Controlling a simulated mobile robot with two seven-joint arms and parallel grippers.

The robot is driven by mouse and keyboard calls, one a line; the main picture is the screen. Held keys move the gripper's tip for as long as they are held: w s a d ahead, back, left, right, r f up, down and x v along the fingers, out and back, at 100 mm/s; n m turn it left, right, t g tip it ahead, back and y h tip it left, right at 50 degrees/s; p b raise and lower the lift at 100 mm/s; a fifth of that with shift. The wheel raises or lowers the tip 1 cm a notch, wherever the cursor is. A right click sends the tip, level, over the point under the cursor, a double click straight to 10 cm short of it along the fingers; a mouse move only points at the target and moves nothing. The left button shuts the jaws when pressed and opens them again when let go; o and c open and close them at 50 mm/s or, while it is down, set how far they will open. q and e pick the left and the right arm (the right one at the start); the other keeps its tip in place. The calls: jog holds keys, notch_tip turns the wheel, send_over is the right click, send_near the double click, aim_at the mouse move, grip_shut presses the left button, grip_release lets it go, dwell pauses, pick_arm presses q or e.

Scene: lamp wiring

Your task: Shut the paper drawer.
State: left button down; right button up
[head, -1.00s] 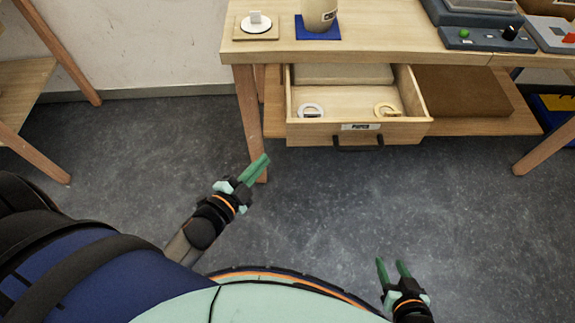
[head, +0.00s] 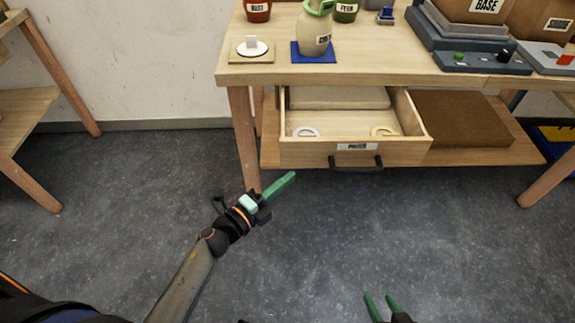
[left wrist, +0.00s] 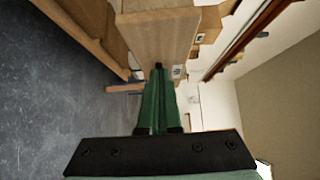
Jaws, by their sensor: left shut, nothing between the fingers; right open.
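The paper drawer (head: 300,153) is a light wood drawer under the table, pulled out toward me, with a dark handle (head: 356,162) and a label on its front. A white ring-shaped item (head: 306,132) and a yellowish one (head: 384,130) lie inside. My left gripper (head: 290,177) is shut and empty, in front of and below the drawer's left front, apart from it in the head view. In the left wrist view its green fingers (left wrist: 158,100) point toward a wooden piece. My right gripper (head: 381,301) is open at the bottom edge, well short of the drawer, mostly cut off.
The table top (head: 400,65) bears a labelled jar on a blue mat (head: 316,58), a white disc on a wooden plate and grey devices. A table leg (head: 243,135) stands left of the drawer. A brown box (head: 460,118) sits right of it. The floor in front is clear.

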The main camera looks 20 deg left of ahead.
aim_at(299, 157)
pick_arm(q)
jog(key=shift+w+a, duration=0.2)
jog(key=shift+w, duration=1)
jog(key=shift+w+a, duration=0.2)
jog(key=shift+w, duration=0.95)
pick_arm(e)
jog(key=shift+f, duration=0.15)
